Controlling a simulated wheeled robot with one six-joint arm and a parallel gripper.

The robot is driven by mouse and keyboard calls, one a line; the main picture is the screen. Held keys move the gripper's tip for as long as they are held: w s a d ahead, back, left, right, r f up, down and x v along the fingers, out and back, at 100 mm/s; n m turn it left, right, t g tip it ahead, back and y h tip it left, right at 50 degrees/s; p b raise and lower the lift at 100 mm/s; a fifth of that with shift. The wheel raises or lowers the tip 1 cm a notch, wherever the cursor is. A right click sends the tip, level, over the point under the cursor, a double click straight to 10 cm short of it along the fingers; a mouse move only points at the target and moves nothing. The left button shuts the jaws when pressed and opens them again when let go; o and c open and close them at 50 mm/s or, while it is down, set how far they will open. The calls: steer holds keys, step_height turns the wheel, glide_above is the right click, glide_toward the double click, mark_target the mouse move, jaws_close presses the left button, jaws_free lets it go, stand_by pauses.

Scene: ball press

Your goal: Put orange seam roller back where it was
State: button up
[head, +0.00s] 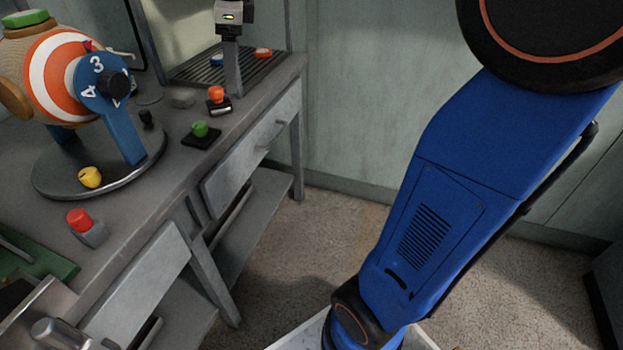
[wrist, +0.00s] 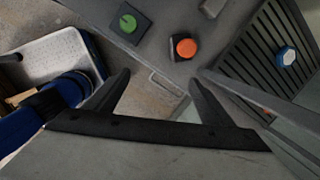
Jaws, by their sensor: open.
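A small orange rounded piece (head: 216,94), the likeliest seam roller, stands on a dark holder near the bench's right edge. It also shows in the wrist view (wrist: 186,47), ahead of the fingers and apart from them. A second orange-and-white piece (head: 263,53) lies on the slatted rack. The frames do not settle which of the two is the seam roller. My gripper (wrist: 160,77) is open and empty in the wrist view, with a drawer handle and floor visible below between its fingers. I cannot clearly make out the fingers in the head view.
A green piece (head: 200,129) on a dark square stands next to the orange one. A blue-and-white piece (head: 216,60) lies on the slatted rack (wrist: 258,48). A striped drum (head: 52,75) stands on a round base, with yellow (head: 89,177) and red (head: 78,220) pieces nearby.

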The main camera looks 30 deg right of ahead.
steer(key=s+d+f+n+t, duration=0.1)
steer(key=s+d+f+n, duration=0.1)
steer(key=s+f+n, duration=0.7)
steer(key=s+d+f+n+t, duration=0.1)
steer(key=s+d+f+n, duration=0.1)
steer(key=s+f+n, duration=0.7)
steer(key=s+n, duration=0.5)
steer(key=s, duration=0.2)
steer(key=shift+s+d+f+t+h, duration=0.15)
steer(key=shift+s+d+t+h, duration=0.1)
steer(key=shift+t+h, duration=0.15)
